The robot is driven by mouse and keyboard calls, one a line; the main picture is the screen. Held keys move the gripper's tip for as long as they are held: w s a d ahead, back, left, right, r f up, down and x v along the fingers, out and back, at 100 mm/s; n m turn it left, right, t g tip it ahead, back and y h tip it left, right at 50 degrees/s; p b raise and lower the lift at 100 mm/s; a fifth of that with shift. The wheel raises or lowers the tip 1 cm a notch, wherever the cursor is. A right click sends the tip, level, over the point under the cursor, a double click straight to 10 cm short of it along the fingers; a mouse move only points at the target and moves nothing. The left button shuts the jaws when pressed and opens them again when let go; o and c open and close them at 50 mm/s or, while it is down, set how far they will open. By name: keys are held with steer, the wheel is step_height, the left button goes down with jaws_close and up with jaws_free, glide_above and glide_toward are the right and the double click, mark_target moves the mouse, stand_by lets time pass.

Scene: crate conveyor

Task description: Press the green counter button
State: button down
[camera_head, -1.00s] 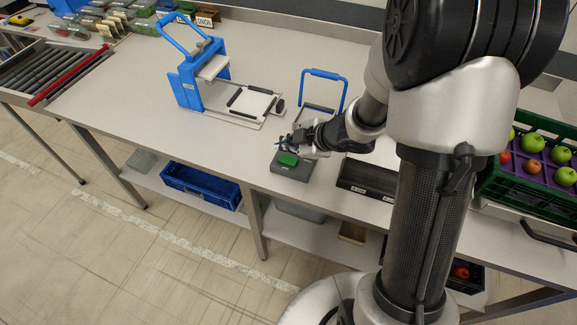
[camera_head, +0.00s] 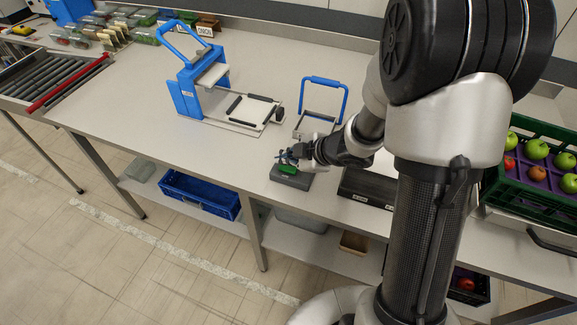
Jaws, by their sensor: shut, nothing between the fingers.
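The green button (camera_head: 287,169) sits on top of a dark grey box (camera_head: 291,180) near the front edge of the bench. My gripper (camera_head: 286,158) is shut and empty, with its fingertips right over the button. The gripper covers the button's back part, and only its front shows green. I cannot tell whether the fingertips touch the button or hover just above it.
A blue press (camera_head: 187,92) with a white plate stands to the left behind. A smaller blue-handled device (camera_head: 322,97) stands just behind my gripper. A dark tray (camera_head: 368,188) lies to the right, and a fruit crate (camera_head: 521,196) farther right. The bench's left front is clear.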

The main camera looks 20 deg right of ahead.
mark_target(287, 169)
stand_by(0.7)
steer(key=shift+f, duration=0.45)
steer(key=shift+f+b, duration=0.5)
steer(key=shift+b, duration=0.15)
stand_by(0.4)
stand_by(0.3)
steer(key=shift+r+p, duration=1)
steer(key=shift+p, duration=0.05)
step_height(287, 169, up, 5)
steer(key=p, duration=0.5)
